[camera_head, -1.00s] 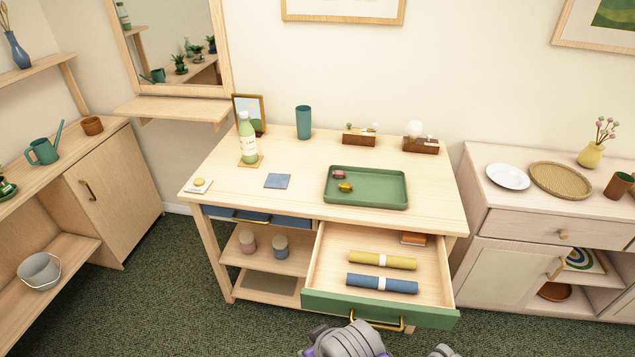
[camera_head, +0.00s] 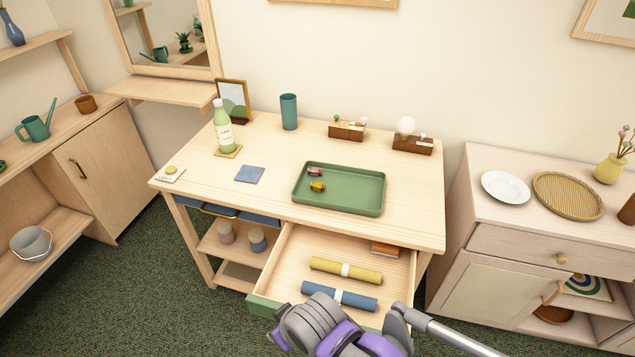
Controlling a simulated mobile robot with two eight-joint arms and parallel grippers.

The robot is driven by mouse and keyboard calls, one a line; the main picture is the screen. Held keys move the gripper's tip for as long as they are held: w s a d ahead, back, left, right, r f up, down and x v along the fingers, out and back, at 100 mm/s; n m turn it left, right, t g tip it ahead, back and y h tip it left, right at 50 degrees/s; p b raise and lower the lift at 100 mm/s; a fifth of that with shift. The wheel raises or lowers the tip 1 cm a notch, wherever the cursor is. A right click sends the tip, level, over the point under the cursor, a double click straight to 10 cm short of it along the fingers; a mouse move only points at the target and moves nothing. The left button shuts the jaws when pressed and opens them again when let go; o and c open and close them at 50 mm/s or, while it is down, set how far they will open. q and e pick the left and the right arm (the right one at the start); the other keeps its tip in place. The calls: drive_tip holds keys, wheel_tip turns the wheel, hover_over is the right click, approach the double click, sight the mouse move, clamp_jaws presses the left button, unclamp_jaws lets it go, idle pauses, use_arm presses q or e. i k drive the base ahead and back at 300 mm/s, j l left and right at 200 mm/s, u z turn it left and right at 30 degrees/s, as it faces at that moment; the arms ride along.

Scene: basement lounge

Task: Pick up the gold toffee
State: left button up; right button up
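The gold toffee (camera_head: 317,187) is a small shiny wrapped sweet. It lies inside the green tray (camera_head: 350,205) on the wooden desk, towards the tray's left end. A pink wrapped toffee (camera_head: 314,171) lies just behind it in the same tray. Grey and purple links of my own arm show at the bottom middle, in front of the open drawer and well short of the tray. No fingertips of either gripper show, and nothing touches the gold toffee.
The open drawer (camera_head: 284,284) juts out below the tray, holding yellow (camera_head: 362,274) and blue (camera_head: 360,300) rolls. A bottle (camera_head: 223,132), a teal cup (camera_head: 289,112) and wooden boxes (camera_head: 348,128) stand around the desk. The desk right of the tray is clear.

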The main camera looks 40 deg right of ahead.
sight(318, 187)
drive_tip(key=k+l, duration=0.1)
drive_tip(key=l, duration=0.25)
drive_tip(key=k+l+u, duration=0.15)
drive_tip(key=l, duration=0.85)
drive_tip(key=i+l+u, duration=0.1)
drive_tip(key=l, duration=0.2)
